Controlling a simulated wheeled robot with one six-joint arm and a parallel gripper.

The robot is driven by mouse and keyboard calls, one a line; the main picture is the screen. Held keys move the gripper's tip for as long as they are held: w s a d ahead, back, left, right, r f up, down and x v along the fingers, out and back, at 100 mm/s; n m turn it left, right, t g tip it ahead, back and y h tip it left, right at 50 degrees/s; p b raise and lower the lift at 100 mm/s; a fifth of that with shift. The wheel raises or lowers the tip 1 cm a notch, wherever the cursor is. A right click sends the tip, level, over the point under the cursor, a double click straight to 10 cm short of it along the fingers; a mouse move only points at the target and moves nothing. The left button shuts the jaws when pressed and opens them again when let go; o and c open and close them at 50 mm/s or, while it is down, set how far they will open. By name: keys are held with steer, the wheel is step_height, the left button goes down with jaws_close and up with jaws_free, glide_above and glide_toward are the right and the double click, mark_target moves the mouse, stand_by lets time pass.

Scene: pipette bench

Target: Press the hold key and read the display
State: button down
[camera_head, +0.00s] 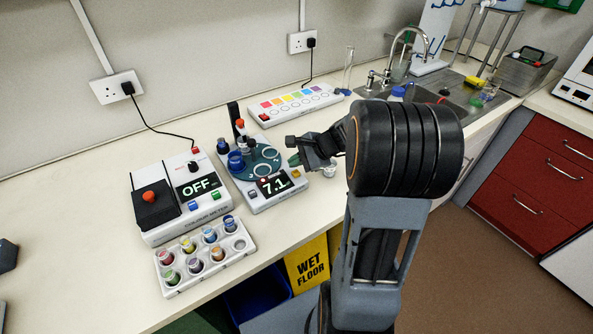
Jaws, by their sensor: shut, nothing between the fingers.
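A white and grey meter (262,197) stands on the bench with a lit dark display (273,184) that reads 7.1. The meter's round top carries a blue cup (236,161) and other small vessels. My wrist hides part of the bench behind it.
A colour meter (190,222) reading OFF stands to the left, with a rack of coloured vials (171,279) in front. A colour strip box (295,102) lies behind. A sink (447,92) is at the back right. A yellow wet floor sign (308,265) stands below the bench edge.

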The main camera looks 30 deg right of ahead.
mark_target(301, 182)
step_height(301, 182, up, 6)
steer(key=p, duration=0.4)
steer(key=shift+f, duration=0.2)
stand_by(0.5)
steer(key=s+f+n, duration=0.1)
steer(key=s+f+n+g, duration=0.1)
steer(key=shift+s+d+f+g+h, duration=0.15)
steer(key=shift+s+g+h, duration=0.15)
steer(key=shift+h, duration=0.1)
steer(key=s+a+r+n+h, duration=0.6)
steer(key=s+a+n, duration=0.3)
steer(key=s+n, duration=0.3)
steer(key=r+n, duration=0.1)
steer(key=n, duration=0.2)
steer(key=shift+s+a, duration=0.2)
steer(key=shift+s, duration=0.2)
